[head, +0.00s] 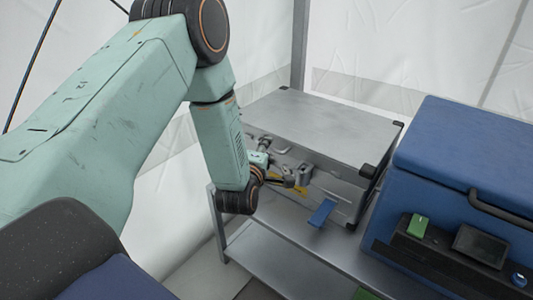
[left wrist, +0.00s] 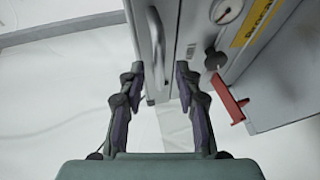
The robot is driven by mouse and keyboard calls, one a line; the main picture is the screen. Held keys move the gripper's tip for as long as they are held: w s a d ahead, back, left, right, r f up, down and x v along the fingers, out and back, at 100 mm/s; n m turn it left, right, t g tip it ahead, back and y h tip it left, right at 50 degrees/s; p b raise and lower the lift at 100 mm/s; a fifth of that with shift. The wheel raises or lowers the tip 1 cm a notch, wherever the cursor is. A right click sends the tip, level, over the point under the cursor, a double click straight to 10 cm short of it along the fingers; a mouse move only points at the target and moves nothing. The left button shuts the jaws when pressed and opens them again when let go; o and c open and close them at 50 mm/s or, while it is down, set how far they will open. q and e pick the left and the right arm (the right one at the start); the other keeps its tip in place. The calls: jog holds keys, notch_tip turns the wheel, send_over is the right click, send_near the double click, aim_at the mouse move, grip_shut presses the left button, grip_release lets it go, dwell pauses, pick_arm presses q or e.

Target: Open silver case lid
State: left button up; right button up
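The silver case (head: 322,122) sits on a metal shelf, and its lid looks shut. My left gripper (head: 290,180) is close to the case's front face, its fingers small and partly hard to tell from the fittings there. In the left wrist view my left gripper (left wrist: 160,74) is open. A grey bar handle (left wrist: 156,45) on the case shows between its two fingers, and I see no clear grip on it. A blue latch (head: 322,212) hangs at the case's lower front in the head view. A red latch (left wrist: 232,105) shows in the left wrist view. My right gripper is not in view.
A large blue box (head: 450,150) with a dark control panel stands right of the case. The metal shelf (head: 290,265) has a lower level. White tent walls (head: 365,45) stand close behind. A gauge (left wrist: 226,11) and a black knob (left wrist: 215,60) stick out from the case.

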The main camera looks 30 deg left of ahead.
pick_arm(q)
jog(key=shift+w+f, duration=0.1)
jog(key=shift+w, duration=0.45)
jog(key=shift+a, duration=0.1)
jog(key=shift+c, duration=0.2)
grip_shut()
